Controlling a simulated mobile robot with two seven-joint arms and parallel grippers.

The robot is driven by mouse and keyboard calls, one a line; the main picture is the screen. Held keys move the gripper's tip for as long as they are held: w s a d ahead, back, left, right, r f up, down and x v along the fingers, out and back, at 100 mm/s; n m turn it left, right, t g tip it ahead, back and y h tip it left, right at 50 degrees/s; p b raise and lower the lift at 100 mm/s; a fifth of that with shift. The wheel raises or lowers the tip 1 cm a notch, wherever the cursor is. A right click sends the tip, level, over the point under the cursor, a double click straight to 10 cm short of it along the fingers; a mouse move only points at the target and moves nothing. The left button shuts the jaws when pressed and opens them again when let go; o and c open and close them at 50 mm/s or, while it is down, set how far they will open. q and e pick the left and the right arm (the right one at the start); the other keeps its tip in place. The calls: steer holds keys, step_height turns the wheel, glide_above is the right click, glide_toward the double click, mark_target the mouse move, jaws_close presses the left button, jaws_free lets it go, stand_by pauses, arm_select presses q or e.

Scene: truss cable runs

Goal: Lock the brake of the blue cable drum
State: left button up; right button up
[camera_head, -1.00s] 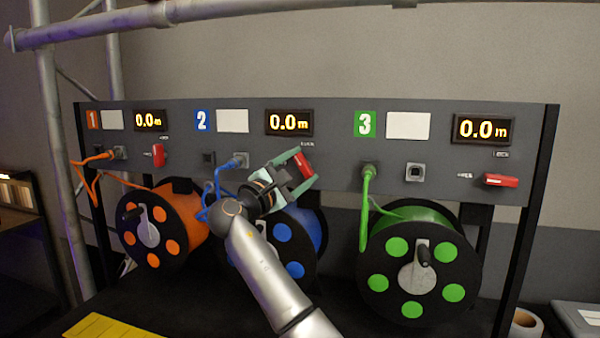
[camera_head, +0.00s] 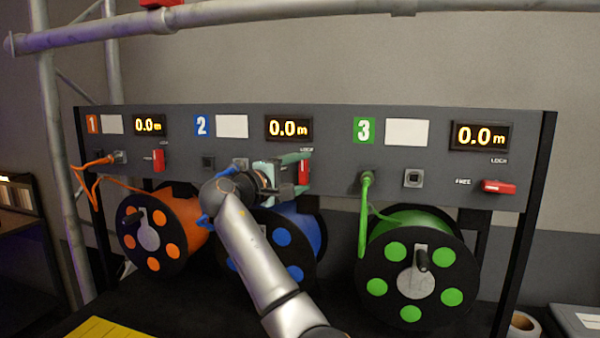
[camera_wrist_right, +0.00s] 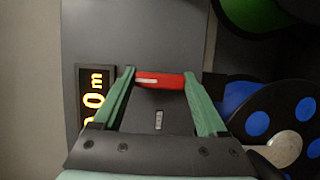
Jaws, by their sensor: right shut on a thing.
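The blue cable drum (camera_head: 295,235) hangs below panel section 2, partly hidden behind my right arm; it also shows in the right wrist view (camera_wrist_right: 258,123). Its red brake handle (camera_head: 304,173) stands upright on the panel, under a small label above it. My right gripper (camera_head: 306,171) is shut on this handle, one finger at its upper end and one at its lower end. In the right wrist view the red handle (camera_wrist_right: 160,80) spans between the two green fingers (camera_wrist_right: 158,92). My left gripper is not in view.
The orange drum (camera_head: 185,225) with its upright red handle (camera_head: 158,160) is at the left. The green drum (camera_head: 440,255) with its sideways red handle (camera_head: 498,187) is at the right. A blue cable is plugged in beside my wrist. A truss tube (camera_head: 300,14) runs above.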

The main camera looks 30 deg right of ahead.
stand_by(0.4)
steer(key=o, duration=1.3)
steer(key=shift+a, duration=0.1)
steer(key=b+v, duration=0.2)
steer(key=v, duration=1)
steer(key=shift+a+b, duration=0.2)
steer(key=shift+b, duration=0.1)
